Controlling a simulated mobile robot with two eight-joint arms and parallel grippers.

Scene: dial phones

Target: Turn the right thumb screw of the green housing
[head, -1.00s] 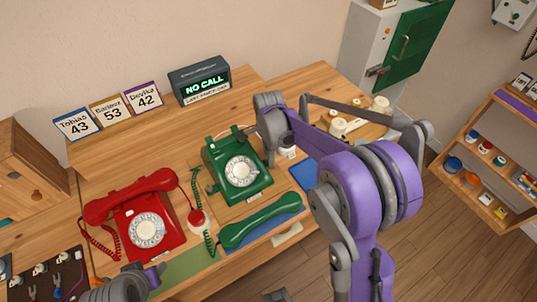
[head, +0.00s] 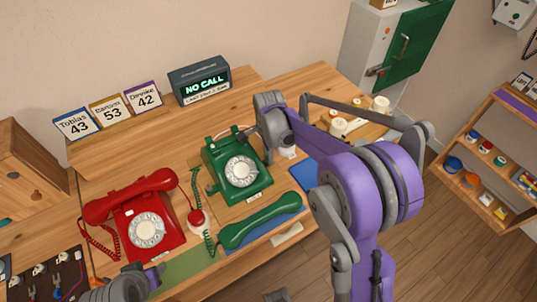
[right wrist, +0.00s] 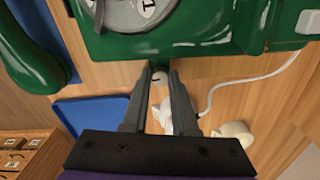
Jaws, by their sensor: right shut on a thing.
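The green housing is the body of a green dial phone (head: 225,195), standing mid-desk in the head view. Its green side also shows at the top of the right wrist view (right wrist: 190,45). The right thumb screw (right wrist: 157,77) is a small pale knob by that side. My right gripper (right wrist: 159,76) is shut on it, with a fingertip on either side. In the head view my right arm hides the fingertips and the screw. My left gripper (head: 152,277) is at the bottom left edge, partly cut off, and its jaws cannot be made out.
The green handset (head: 260,220) lies in front of the phone. A red phone (head: 140,222) stands to the left. A blue tray (right wrist: 85,118) and white pieces (right wrist: 236,131) with a white cord lie near my right gripper. A display (head: 200,82) reads NO CALL.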

